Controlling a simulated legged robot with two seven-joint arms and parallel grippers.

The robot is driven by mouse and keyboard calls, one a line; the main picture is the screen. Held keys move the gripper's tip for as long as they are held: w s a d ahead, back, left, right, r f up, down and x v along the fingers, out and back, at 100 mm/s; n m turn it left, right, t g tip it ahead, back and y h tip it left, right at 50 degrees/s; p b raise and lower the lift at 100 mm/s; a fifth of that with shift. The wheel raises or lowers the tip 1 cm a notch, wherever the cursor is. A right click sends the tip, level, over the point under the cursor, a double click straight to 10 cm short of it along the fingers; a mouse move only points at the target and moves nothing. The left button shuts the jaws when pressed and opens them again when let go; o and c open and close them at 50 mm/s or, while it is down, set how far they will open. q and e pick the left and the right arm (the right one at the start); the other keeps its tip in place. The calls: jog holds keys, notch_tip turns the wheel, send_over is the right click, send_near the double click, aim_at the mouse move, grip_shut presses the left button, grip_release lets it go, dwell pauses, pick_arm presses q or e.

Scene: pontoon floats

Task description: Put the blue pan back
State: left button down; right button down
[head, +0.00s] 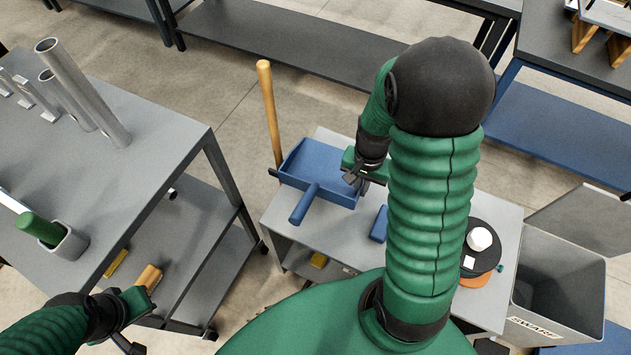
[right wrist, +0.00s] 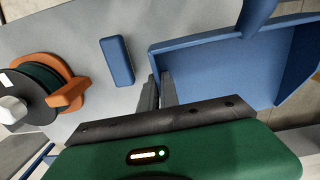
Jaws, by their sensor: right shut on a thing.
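The blue pan (head: 318,168), a dustpan with a stubby round handle, is on or just above the grey cabinet top (head: 335,225), its handle pointing to the lower left. My right gripper (head: 358,183) is at the pan's right side. In the right wrist view its two fingers (right wrist: 159,92) are shut on the side wall of the pan (right wrist: 215,70). Whether the pan's underside touches the top is hidden. My left gripper (head: 140,302) is at the lower left, beside a wooden block (head: 149,278); its fingers are not clear.
A blue block (head: 379,224) and a black-and-orange reel (head: 481,250) are on the cabinet top. A wooden pole (head: 269,110) stands behind the pan. A grey bin (head: 560,280) is at right. A grey cart (head: 150,150) with metal tubes is at left.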

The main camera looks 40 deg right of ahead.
jog(key=shift+m, duration=0.3)
jog(key=f+b, duration=0.1)
jog(key=f, duration=0.2)
jog(key=f+b, duration=0.1)
jog(key=f, duration=0.2)
jog(key=f+b, duration=0.1)
jog(key=f, duration=0.3)
jog(key=shift+s+b, duration=0.35)
jog(key=shift+d, duration=0.15)
jog(key=c, duration=2)
grip_release()
jog(key=shift+f, duration=0.1)
jog(key=o, duration=0.4)
